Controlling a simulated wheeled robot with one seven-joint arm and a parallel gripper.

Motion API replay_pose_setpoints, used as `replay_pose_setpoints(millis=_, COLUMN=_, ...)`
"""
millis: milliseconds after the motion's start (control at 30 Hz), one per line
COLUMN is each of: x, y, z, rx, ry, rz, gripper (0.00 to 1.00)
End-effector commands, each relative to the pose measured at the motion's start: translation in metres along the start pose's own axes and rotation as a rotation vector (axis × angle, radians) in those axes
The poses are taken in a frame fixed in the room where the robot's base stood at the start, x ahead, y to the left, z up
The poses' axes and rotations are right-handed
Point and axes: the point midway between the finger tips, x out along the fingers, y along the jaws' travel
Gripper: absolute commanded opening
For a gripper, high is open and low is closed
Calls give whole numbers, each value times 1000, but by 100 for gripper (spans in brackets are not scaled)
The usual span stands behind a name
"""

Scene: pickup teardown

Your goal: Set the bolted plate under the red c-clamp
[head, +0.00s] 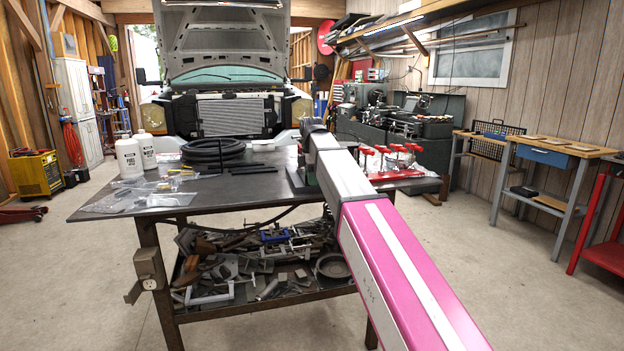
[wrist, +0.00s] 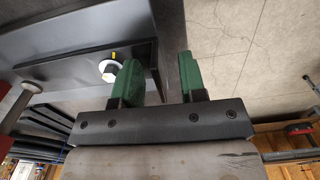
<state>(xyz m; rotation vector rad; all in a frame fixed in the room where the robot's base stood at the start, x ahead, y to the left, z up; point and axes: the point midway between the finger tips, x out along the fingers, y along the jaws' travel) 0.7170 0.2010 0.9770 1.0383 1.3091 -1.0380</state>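The bolted plate (wrist: 75,65) is dark and flat in the wrist view, with a pale hex bolt head (wrist: 108,70) marked yellow near its end. My gripper (wrist: 160,75) has two green-padded fingers set apart. The left finger is beside the bolt and overlaps the plate's end; the right finger is over the floor. No hold on the plate shows. In the head view, several red clamps (head: 404,150) stand at the table's right side, partly behind my arm. A red edge and a grey rod with a round end (wrist: 32,87) show at the wrist view's left. The plate and my fingertips are hidden in the head view.
The dark worktable (head: 225,183) carries two white bottles (head: 129,157), coiled black hose (head: 212,149) and clear plastic bags (head: 135,201). Its lower shelf is full of metal scrap (head: 262,260). Bare floor (wrist: 240,40) lies beyond the table edge in the wrist view.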

Motion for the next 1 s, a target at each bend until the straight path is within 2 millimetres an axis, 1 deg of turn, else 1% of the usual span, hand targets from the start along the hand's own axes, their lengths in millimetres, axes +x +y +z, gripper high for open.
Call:
replay_pose_setpoints(millis=167, x=-9, y=0, z=0, rx=0, ry=0, rz=0, gripper=38)
replay_pose_setpoints(millis=800, x=-64, y=1, z=0, rx=0, ry=0, rz=0, gripper=38)
replay_pose_setpoints(millis=900, x=-69, y=0, z=0, rx=0, ry=0, rz=0, gripper=38)
replay_pose_setpoints(millis=1000, x=-70, y=0, z=0, rx=0, ry=0, rz=-1, gripper=38)
